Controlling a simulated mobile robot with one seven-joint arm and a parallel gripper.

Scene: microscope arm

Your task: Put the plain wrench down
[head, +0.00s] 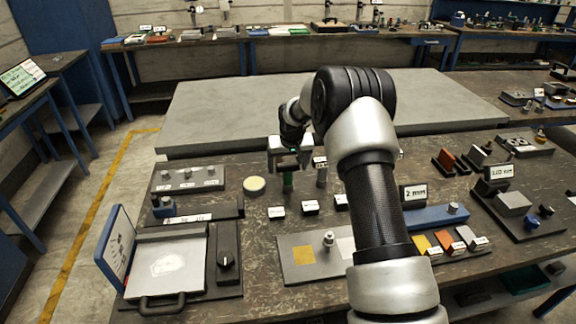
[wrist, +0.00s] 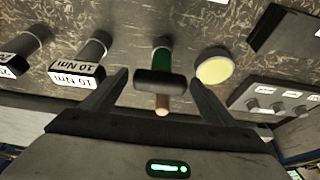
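A T-shaped tool with a green shaft, a dark crossbar and a copper-coloured tip (wrist: 161,82) appears upright between my gripper fingers in the wrist view. It bears no label that I can see, and I take it for the plain wrench. In the head view its green shaft (head: 288,183) shows below the fingers, its foot seemingly at the bench top. My gripper (wrist: 160,78) is open, its fingers wide on either side of the crossbar with slim gaps. It also shows in the head view (head: 290,163).
A round pale disc (head: 254,184) lies left of the green shaft. Small white cards (head: 311,208) stand in front. A grey block with small knobs (head: 188,178) is further left. My arm covers part of the bench at right. A raised grey slab (head: 230,110) lies behind.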

